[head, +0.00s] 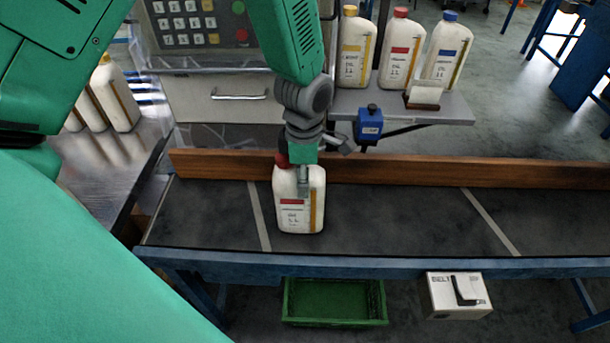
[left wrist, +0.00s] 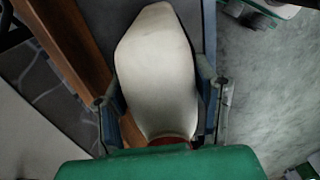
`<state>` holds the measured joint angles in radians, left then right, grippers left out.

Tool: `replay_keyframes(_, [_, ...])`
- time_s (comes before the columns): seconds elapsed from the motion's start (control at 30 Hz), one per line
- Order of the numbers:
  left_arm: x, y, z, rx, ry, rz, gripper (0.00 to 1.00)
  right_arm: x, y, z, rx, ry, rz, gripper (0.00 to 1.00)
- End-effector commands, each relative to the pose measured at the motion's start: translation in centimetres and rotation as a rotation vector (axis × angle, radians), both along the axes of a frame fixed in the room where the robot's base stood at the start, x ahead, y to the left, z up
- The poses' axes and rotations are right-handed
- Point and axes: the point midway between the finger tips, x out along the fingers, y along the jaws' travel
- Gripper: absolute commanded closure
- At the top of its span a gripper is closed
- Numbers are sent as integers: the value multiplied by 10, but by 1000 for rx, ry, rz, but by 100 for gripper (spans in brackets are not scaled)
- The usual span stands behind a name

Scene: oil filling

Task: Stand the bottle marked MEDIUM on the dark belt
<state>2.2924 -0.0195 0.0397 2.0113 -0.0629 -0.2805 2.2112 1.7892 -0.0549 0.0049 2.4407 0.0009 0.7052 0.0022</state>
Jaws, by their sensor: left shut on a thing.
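My left gripper (head: 302,182) is shut on a white bottle (head: 288,222) with a red cap and a red label band; the word on it is too small to read. The bottle is upright over the dark belt (head: 390,215), left of its middle, between two pale cross lines. Its base looks at or very near the belt surface; I cannot tell if it touches. In the left wrist view the white bottle (left wrist: 156,70) fills the space between the two fingers (left wrist: 160,105), its red cap partly hidden by the green gripper body. My right gripper is not in view.
A wooden rail (head: 450,171) runs behind the belt and a blue edge (head: 400,266) in front. A shelf (head: 450,107) holds yellow-, red- and blue-capped bottles. More bottles (head: 115,98) stand on the left table. A green crate (head: 335,302) and a box (head: 457,297) lie below. The belt's right is clear.

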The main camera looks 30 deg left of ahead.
Motion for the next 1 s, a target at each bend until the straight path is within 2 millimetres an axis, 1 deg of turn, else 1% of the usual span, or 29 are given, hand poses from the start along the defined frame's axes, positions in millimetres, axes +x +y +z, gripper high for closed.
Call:
replay_keyframes(0.03, [1,1,0,5,-3,-1,99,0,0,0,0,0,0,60])
replay_keyframes(0.07, [0,1,0,6,0,-1,40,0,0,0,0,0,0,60])
replay_keyframes(0.1, [0,0,0,5,1,-1,27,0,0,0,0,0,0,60])
replay_keyframes(0.37, [0,-1,0,7,1,-2,27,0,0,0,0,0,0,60])
replay_keyframes(0.47, [1,0,5,5,-1,-1,27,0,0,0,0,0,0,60])
replay_keyframes(0.57, [1,0,19,6,-4,-2,27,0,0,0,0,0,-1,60])
replay_keyframes(0.67, [1,0,39,5,-5,-2,27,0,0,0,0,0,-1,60])
replay_keyframes(0.8, [2,1,70,5,-5,-1,27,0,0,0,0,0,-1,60])
replay_keyframes(0.9, [2,0,90,6,-4,-1,27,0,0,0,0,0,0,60])
replay_keyframes(1.0, [2,0,105,6,-2,-2,27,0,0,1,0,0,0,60])
